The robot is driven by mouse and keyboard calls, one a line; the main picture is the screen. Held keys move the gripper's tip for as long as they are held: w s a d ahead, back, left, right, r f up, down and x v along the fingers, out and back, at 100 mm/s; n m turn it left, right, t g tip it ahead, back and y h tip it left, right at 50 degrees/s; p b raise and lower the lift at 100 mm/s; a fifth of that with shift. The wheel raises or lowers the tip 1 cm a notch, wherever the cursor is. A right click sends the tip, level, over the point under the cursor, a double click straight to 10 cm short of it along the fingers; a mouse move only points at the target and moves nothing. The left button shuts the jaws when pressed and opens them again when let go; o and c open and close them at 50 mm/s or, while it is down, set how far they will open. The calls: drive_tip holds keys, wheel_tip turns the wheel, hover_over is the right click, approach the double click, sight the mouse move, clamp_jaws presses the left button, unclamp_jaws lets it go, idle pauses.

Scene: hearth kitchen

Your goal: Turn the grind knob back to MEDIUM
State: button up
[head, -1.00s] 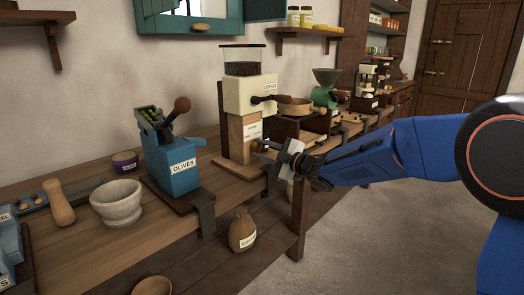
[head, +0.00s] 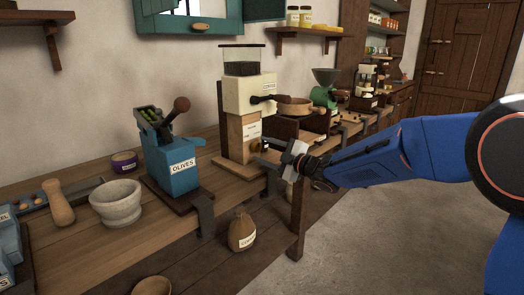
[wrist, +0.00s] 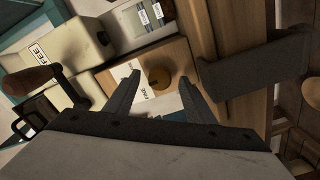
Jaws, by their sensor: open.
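The coffee grinder (head: 248,95) has a cream top, a bean hopper and a wooden lower body (head: 233,135) with a white label plate (head: 251,129). My gripper (head: 260,153) is at the front of the wooden body. In the wrist view its open fingers (wrist: 159,80) lie on either side of the knob, with visible gaps. Contact and the knob's pointer setting cannot be made out; the left finger covers part of the plate.
A blue OLIVES press (head: 178,160) with a lever stands left of the grinder, near the bench edge. A stone mortar (head: 117,207) is further left. A crank with a wooden handle (wrist: 28,80) and a dark bracket (wrist: 255,70) flank the fingers. The floor at right is clear.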

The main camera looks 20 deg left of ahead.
drive_tip(key=v, duration=1.6)
drive_tip(key=shift+w, duration=0.1)
drive_tip(key=d+r+m+t+h, duration=0.1)
drive_tip(key=d+m+t+h, duration=0.8)
drive_tip(key=d, duration=1.7)
drive_tip(key=s+d+f+m+g+h, duration=0.45)
drive_tip(key=s+d+m+h, duration=0.25)
drive_tip(key=s+d+m, duration=0.45)
drive_tip(key=s+d+f+m+g, duration=0.1)
drive_tip(key=s+d+f+g, duration=0.1)
drive_tip(key=s, duration=0.5)
drive_tip(key=s+d+f+m+g, duration=0.1)
drive_tip(key=s+f+m+g, duration=0.1)
drive_tip(key=s, duration=0.6)
drive_tip(key=s+d+f+m+g, duration=0.2)
drive_tip(key=s+f, duration=0.2)
drive_tip(key=s, duration=0.3)
drive_tip(key=shift+s+d+f+g+h, duration=0.2)
drive_tip(key=shift+d+f+g+h, duration=0.1)
drive_tip(key=shift+d+f+g, duration=0.05)
